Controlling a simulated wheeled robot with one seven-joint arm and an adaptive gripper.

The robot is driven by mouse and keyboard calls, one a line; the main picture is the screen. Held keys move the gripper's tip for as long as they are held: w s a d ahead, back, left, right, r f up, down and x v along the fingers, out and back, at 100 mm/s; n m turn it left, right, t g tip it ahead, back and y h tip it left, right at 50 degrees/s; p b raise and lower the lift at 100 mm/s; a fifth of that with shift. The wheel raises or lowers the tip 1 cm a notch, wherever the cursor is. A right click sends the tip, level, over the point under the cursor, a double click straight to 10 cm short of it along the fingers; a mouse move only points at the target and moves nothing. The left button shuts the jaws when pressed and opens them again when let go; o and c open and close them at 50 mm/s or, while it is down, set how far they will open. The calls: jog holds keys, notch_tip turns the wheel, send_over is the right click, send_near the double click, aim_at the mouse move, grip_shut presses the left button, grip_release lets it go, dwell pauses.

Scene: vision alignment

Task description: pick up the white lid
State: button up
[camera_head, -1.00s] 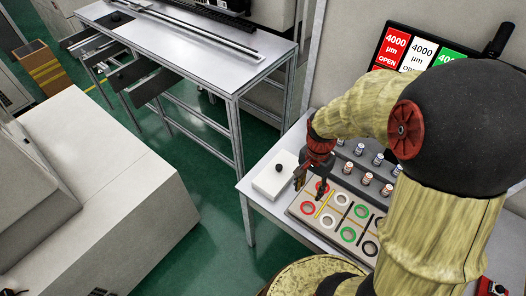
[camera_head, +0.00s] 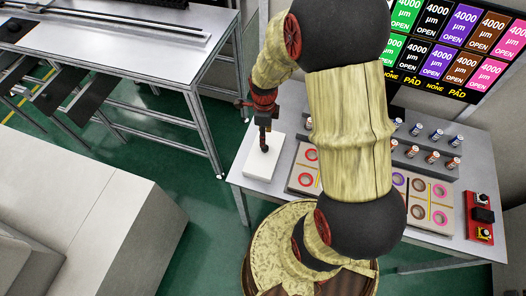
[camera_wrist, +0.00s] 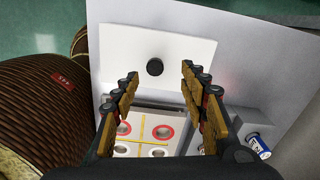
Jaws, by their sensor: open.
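The white lid (camera_head: 259,169) is a flat white rectangle lying on the left end of the grey table. In the wrist view the lid (camera_wrist: 190,50) shows at the top middle, with a round black knob (camera_wrist: 155,67) at its centre. My gripper (camera_wrist: 160,72) is open and empty. Its two fingers stand apart on either side of the knob in that view, but I cannot tell how high above it they are. In the head view my gripper (camera_head: 264,147) is over the lid and hides the knob.
A tray with coloured rings (camera_head: 440,216) lies right of the lid, partly behind my arm. Several small cylinders (camera_head: 437,135) stand behind it. A red control box (camera_head: 482,232) is at the table's right end. A screen (camera_head: 460,45) stands at the back.

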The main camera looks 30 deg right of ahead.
aim_at(265, 152)
jog(key=shift+f, duration=0.5)
notch_tip(265, 152, down, 2)
jog(key=shift+f+b, duration=0.1)
jog(key=shift+b, duration=0.2)
jog(key=f, duration=0.2)
jog(key=s+f+b, duration=0.1)
jog(key=f, duration=0.1)
jog(key=shift+a+f, duration=0.1)
jog(key=shift+f, duration=0.3)
jog(key=shift+c, duration=0.9)
grip_shut()
